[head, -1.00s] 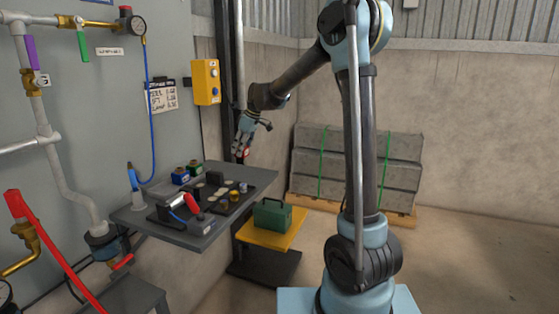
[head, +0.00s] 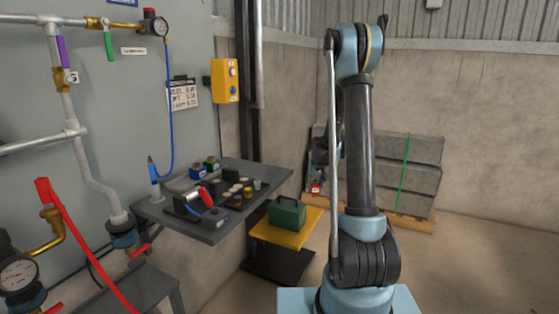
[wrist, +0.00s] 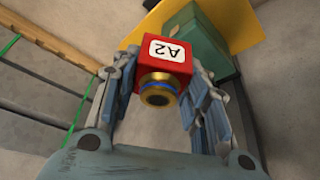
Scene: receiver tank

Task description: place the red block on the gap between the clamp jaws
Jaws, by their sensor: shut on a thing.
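The red block (wrist: 160,68) carries a white label reading A2 and has a brass fitting with a blue ring on the side facing the wrist camera. My gripper (wrist: 158,75) is shut on it, with a finger on either side. In the head view the block (head: 316,187) is a small red patch at the end of my arm, right of the shelf table and apart from it. My own arm column hides part of the gripper there. A dark device with a red handle (head: 205,196) sits on the table; I cannot make out the clamp jaws or their gap.
The grey shelf table (head: 210,235) holds several small blocks and discs. A green box (head: 287,214) stands on a yellow platform (head: 272,237) below it. Grey slabs (head: 410,165) are stacked behind my arm. Pipes with a red lever (head: 75,240) are at left. The right floor is clear.

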